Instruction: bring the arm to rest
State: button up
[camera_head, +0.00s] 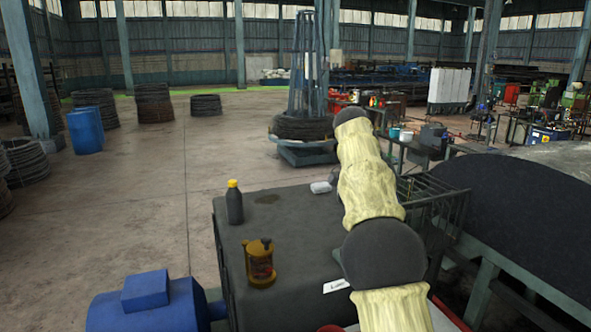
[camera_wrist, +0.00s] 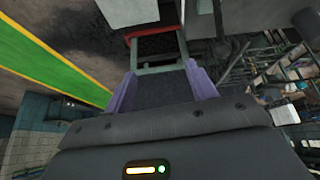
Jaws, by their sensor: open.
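My arm, in pale yellow covers with dark round joints, rises from the lower right of the head view and reaches up over the dark bench top (camera_head: 290,215). Its gripper cannot be made out there. In the wrist view my gripper (camera_wrist: 163,82) shows two purple fingers set apart, with no object clearly held between them. A greenish frame with a red edge (camera_wrist: 150,38) shows beyond the fingertips; I cannot tell its distance.
A blue motor (camera_head: 150,305) stands at front left. A large dark drum (camera_head: 520,215) fills the right.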

jog(key=s+a+f+n+y+b, duration=0.15)
jog(key=s+f+n, duration=0.35)
jog(key=s+f, duration=0.55)
jog(key=s+a+f+n+y+b, duration=0.1)
jog(key=s+f+n+y+b, duration=0.15)
jog(key=s+f+n, duration=0.7)
jog(key=s+a+f+m+y, duration=0.1)
jog(key=s+a+f, duration=0.2)
jog(key=s+f, duration=0.7)
jog(key=shift+s+a+f+y+b, duration=0.15)
jog(key=shift+s+f+y+b, duration=0.15)
jog(key=shift+f+b, duration=0.15)
jog(key=shift+w, duration=0.1)
jog(key=shift+c, duration=0.3)
dwell(0.5)
jog(key=c, duration=0.3)
jog(key=shift+c, duration=0.5)
